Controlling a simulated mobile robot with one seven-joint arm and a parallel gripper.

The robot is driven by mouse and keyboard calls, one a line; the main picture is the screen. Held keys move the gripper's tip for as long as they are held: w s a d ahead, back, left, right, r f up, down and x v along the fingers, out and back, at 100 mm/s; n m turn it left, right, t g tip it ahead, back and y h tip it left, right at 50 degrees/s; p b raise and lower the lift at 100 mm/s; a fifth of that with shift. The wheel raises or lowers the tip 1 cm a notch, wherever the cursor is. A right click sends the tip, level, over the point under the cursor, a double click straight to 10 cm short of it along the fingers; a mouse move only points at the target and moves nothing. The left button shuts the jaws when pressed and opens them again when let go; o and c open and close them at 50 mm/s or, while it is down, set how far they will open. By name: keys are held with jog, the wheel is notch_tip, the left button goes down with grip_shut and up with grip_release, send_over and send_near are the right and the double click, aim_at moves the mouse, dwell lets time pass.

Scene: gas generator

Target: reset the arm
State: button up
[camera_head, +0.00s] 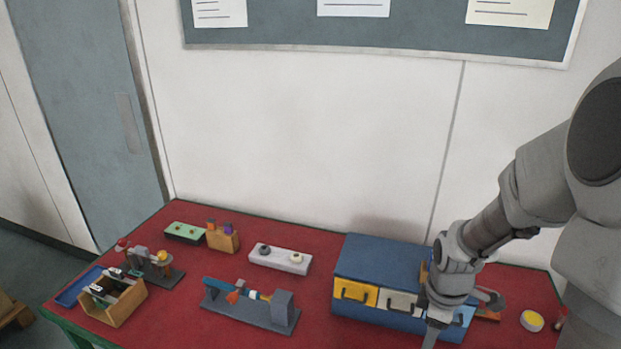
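My arm reaches in from the right edge, with its wrist over the right part of the table. My gripper (434,332) hangs below the wrist at the front right of the blue drawer box (385,258). It covers part of the box's front. The fingertips are not clear, so I cannot tell whether it is open or shut, or whether it touches the box. The box has a yellow drawer front (356,293), a pale one (399,302) and a blue one partly behind my gripper, with dark handles.
The red table (190,318) holds a grey fixture with a shaft (250,305), a white block (280,259), a wooden holder (223,238), a green block (185,233), a wooden box (121,305) and a small stand (153,265). A yellow-topped round container (531,321) lies right.

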jog(key=s+a+r+m+t, duration=0.1)
jog(key=s+a+r+m, duration=0.15)
jog(key=r, duration=0.45)
jog(key=s+a+r+m+t, duration=0.1)
jog(key=r+m, duration=0.3)
jog(key=r, duration=0.3)
jog(key=s+a+r+m+t, duration=0.2)
jog(key=s+a+r+m, duration=0.4)
jog(key=s, duration=0.1)
jog(key=shift+s+a+t+y+b, duration=0.25)
jog(key=shift+t+y+b, duration=0.05)
jog(key=shift+t+b, duration=0.1)
jog(key=shift+d, duration=0.1)
